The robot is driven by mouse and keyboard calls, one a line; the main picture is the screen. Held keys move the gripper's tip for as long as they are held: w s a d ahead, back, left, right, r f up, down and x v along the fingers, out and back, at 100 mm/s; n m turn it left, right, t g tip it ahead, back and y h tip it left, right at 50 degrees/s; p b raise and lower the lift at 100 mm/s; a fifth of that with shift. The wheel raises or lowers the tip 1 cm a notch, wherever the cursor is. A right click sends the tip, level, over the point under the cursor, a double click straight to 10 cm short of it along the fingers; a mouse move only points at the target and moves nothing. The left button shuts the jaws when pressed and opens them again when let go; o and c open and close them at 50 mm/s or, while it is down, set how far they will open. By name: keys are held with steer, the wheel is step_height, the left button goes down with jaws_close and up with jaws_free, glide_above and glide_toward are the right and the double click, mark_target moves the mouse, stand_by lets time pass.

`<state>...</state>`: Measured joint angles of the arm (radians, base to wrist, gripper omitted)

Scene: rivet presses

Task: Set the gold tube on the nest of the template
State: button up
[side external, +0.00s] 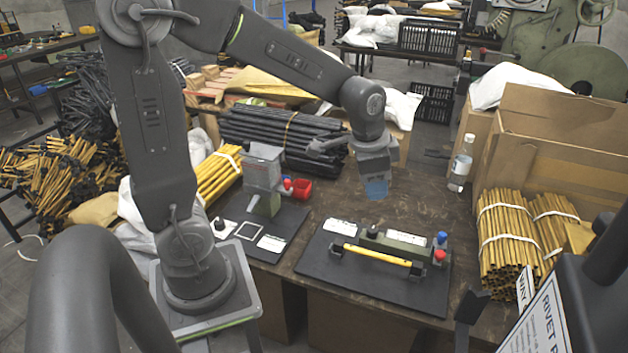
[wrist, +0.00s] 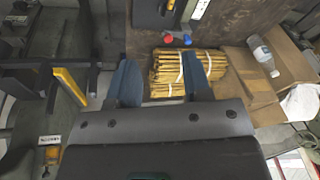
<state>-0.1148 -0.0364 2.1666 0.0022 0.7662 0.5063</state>
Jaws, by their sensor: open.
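The gold tube (side external: 378,255) lies lengthwise along the front of the template (side external: 405,242), a low green block with white labels on a black board. Dark supports are at both ends of the tube; whether it is fully seated in them I cannot tell. My gripper (side external: 376,190) is open and empty, raised above and behind the template, apart from the tube. In the wrist view my blue fingers (wrist: 162,82) are spread with nothing held between them. The template's end with blue and red knobs shows at that view's top, mostly cut off.
Strapped gold tube bundles (side external: 510,240), a clear bottle (side external: 461,163) and cardboard boxes (side external: 545,150) stand right. The brown tabletop (side external: 425,195) behind the template is clear.

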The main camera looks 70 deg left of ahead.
steer(key=s+d+r+n+t, duration=0.1)
steer(key=s+d+r+n, duration=0.1)
steer(key=s, duration=0.5)
steer(key=s+d+r+n+t, duration=0.1)
steer(key=s+d+r+n, duration=0.1)
steer(key=s+r, duration=0.2)
steer(key=s, duration=0.3)
steer(key=shift+s+r+n+t, duration=0.2)
steer(key=shift+s+n+t, duration=0.1)
steer(key=shift+t, duration=0.1)
